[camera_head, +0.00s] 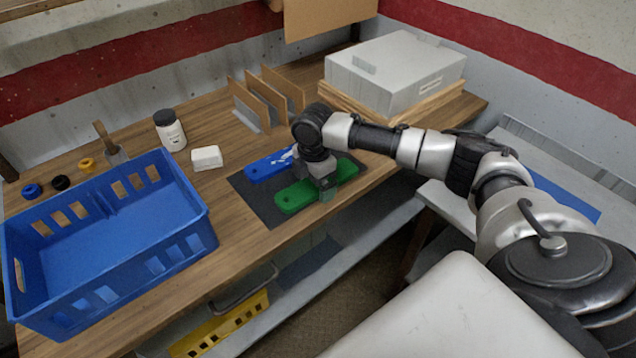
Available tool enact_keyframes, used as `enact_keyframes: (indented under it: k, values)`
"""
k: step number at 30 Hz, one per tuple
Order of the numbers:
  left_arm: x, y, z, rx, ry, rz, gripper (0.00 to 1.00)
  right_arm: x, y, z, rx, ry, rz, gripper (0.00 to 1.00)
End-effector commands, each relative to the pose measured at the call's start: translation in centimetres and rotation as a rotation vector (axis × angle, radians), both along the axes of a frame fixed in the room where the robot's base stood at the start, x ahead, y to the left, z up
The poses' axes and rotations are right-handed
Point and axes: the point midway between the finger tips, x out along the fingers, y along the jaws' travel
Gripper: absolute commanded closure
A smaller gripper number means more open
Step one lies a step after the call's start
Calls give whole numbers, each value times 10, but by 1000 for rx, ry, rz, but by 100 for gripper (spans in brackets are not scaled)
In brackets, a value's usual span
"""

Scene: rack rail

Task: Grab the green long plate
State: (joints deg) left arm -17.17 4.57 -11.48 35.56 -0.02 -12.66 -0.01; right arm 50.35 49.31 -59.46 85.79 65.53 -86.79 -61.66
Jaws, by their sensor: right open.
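The green long plate (293,198) lies on a dark mat (247,190) near the front edge of the wooden table. My right gripper (328,190) points down over the right part of the plate, with its fingers at the plate's level. The gripper is open; whether its fingers touch the plate I cannot tell. The gripper hides part of the plate, and the plate's right end shows beyond it. A blue long plate (268,166) lies behind the green one on the same mat, partly hidden by my right arm. My left gripper is not in view.
A blue crate (120,290) stands at the left. A white block (206,158) and a dark-capped bottle (170,130) stand behind the mat's left side. Upright dividers (268,98) and a grey box (395,72) on wood stand at the back. A yellow bin (222,325) sits below the table.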

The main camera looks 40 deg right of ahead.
Motion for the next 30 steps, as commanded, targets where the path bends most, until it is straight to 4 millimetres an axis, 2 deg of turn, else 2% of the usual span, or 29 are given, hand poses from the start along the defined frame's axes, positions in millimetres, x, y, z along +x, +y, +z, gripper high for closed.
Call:
enact_keyframes:
  k: [2,14,23,26,30]
  values:
    - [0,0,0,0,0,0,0,0,0,0,0,0,0,8]
    - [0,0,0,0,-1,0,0,0,0,0,0,0,-1,68]
    - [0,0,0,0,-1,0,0,1,0,3,0,-2,-1,68]
    - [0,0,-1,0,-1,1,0,1,0,10,1,-3,-1,68]
    - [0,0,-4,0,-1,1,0,1,-1,28,0,-5,-2,68]
